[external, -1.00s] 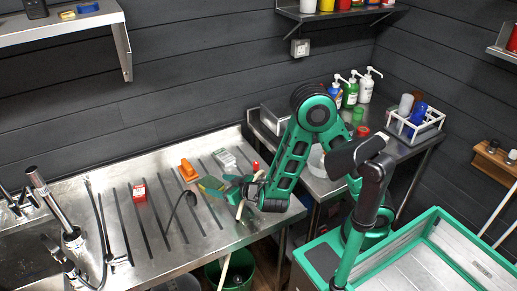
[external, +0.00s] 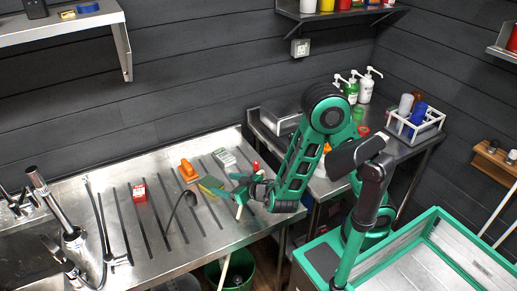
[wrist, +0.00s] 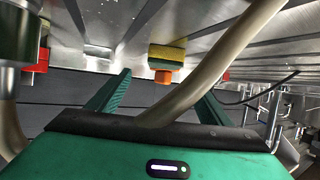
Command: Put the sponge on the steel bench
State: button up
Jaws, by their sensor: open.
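The sponge (external: 211,184), yellow and green, lies on the ribbed steel worktop (external: 160,235) beside the sink. It also shows in the wrist view (wrist: 167,55), above the gap between the fingertips. My gripper (external: 235,186) is open, just right of the sponge and apart from it. Its two green fingers (wrist: 163,80) have nothing between their tips in the wrist view. A pale curved tube crosses the wrist view in front of the right finger. A second steel bench (external: 398,150) stands at the back right, partly hidden by my arm.
An orange object (external: 188,171) sits just behind the sponge. A black ladle (external: 189,197), a red box (external: 139,191) and a grey device (external: 224,157) lie nearby. The second bench holds pump bottles (external: 366,86) and a white rack (external: 415,124) with cups. A green bin (external: 238,268) stands below.

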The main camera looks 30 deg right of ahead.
aim_at(210, 182)
jog(key=x, duration=0.5)
jog(key=shift+f, duration=0.1)
jog(key=shift+a+x, duration=0.1)
jog(key=shift+x, duration=1.2)
jog(key=shift+a+x, duration=0.15)
jog(key=shift+x, duration=1.15)
jog(key=shift+s+f, duration=0.15)
jog(key=shift+c, duration=0.3)
jog(key=c, duration=1.1)
jog(key=shift+c, duration=0.2)
